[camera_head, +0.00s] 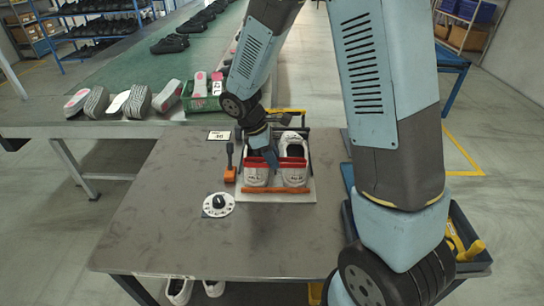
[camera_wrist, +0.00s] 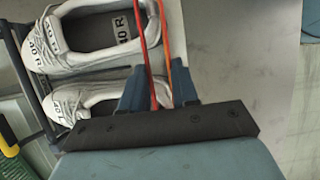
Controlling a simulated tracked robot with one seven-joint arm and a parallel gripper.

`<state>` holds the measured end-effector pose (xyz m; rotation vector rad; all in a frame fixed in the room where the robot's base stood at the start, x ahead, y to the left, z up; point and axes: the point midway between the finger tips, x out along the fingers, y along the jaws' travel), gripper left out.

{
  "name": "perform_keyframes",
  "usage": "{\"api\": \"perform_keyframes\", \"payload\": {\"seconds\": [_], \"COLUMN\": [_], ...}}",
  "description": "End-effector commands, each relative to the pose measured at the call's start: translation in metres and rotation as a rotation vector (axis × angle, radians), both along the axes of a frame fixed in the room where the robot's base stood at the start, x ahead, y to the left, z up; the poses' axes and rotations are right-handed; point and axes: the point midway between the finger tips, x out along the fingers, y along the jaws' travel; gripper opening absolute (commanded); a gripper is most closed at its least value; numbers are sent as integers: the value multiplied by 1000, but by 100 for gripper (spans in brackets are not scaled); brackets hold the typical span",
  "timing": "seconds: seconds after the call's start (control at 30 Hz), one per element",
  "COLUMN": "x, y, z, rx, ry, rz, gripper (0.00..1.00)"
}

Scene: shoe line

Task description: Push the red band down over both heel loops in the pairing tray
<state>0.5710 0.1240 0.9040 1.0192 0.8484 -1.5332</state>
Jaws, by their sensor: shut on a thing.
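Two white shoes, left (camera_head: 256,176) and right (camera_head: 294,175), stand side by side in the pairing tray (camera_head: 309,188), heels towards me. They also show in the wrist view, the right shoe (camera_wrist: 72,45) fuller and the left shoe (camera_wrist: 80,97) partly hidden by my gripper. The red band (camera_head: 293,162) lies across the upper heels; the wrist view shows it as a red strip (camera_wrist: 143,45) running between my fingers. My gripper (camera_head: 272,157) is shut on the band at the left shoe's heel. The heel loops are too small or hidden to tell apart.
An orange bar (camera_head: 277,190) crosses the tray front. Shoe soles (camera_head: 139,101) and a green crate (camera_head: 203,97) line the belt's near edge. The table's front left is clear.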

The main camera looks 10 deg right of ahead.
Motion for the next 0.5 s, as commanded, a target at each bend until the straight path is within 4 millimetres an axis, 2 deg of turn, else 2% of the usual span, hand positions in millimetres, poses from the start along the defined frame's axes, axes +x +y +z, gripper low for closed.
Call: {"api": "perform_keyframes", "payload": {"seconds": [0.2, 0.23, 0.5], "x": [0, 0, 0], "y": [0, 0, 0], "z": [0, 0, 0], "rx": [0, 0, 0], "ry": [0, 0, 0], "rz": [0, 0, 1], "gripper": [1, 30, 56]}}
